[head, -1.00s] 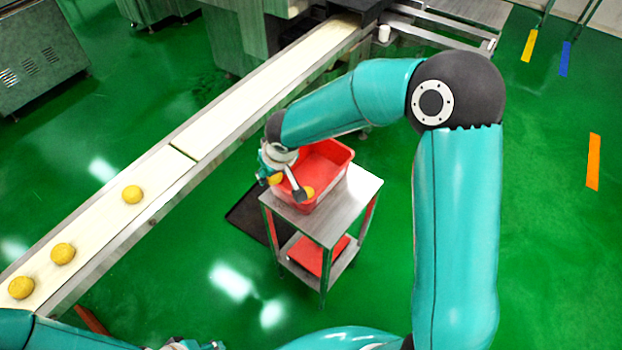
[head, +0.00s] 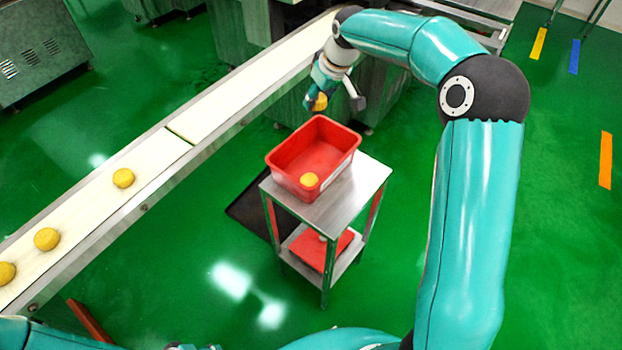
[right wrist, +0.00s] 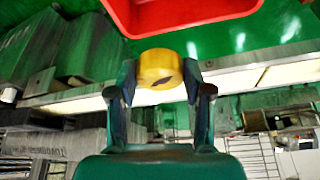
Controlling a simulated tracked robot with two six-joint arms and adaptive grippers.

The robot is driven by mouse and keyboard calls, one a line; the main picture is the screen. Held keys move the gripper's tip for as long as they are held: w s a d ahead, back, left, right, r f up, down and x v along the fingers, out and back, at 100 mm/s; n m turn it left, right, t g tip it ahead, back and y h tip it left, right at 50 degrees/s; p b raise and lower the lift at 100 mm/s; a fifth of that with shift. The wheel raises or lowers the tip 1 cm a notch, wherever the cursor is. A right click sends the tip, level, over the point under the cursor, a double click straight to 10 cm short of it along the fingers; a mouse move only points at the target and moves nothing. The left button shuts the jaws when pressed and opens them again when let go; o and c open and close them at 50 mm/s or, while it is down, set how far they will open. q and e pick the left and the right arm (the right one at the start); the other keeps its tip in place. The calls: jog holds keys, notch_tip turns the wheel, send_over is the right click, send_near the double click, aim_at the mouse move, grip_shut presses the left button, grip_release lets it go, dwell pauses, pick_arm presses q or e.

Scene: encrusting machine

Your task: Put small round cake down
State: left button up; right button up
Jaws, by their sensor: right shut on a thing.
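My right gripper (head: 334,103) is shut on a small round yellow cake (head: 320,102). It holds the cake in the air beyond the far rim of the red crate (head: 310,150), apart from it. In the right wrist view the cake (right wrist: 159,70) sits between the two fingertips, with a dark mark on its face, and the red crate (right wrist: 195,12) shows at the top. Another yellow cake (head: 309,180) lies in the near corner of the crate. Only parts of my left arm show at the bottom edge; its fingers are not visible.
The crate stands on a small steel trolley (head: 350,205) with a red item (head: 318,250) on its lower shelf. A conveyor belt (head: 215,110) runs diagonally on the left, carrying several yellow cakes (head: 123,178). Most of the crate floor is bare.

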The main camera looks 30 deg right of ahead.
aim_at(318, 154)
jog(key=shift+w+d+r, duration=0.1)
jog(key=shift+d, duration=0.45)
notch_tip(318, 154, down, 19)
jog(key=shift+f, duration=0.2)
jog(key=o, duration=1.1)
jog(key=shift+o, duration=0.2)
jog(key=shift+r, duration=0.1)
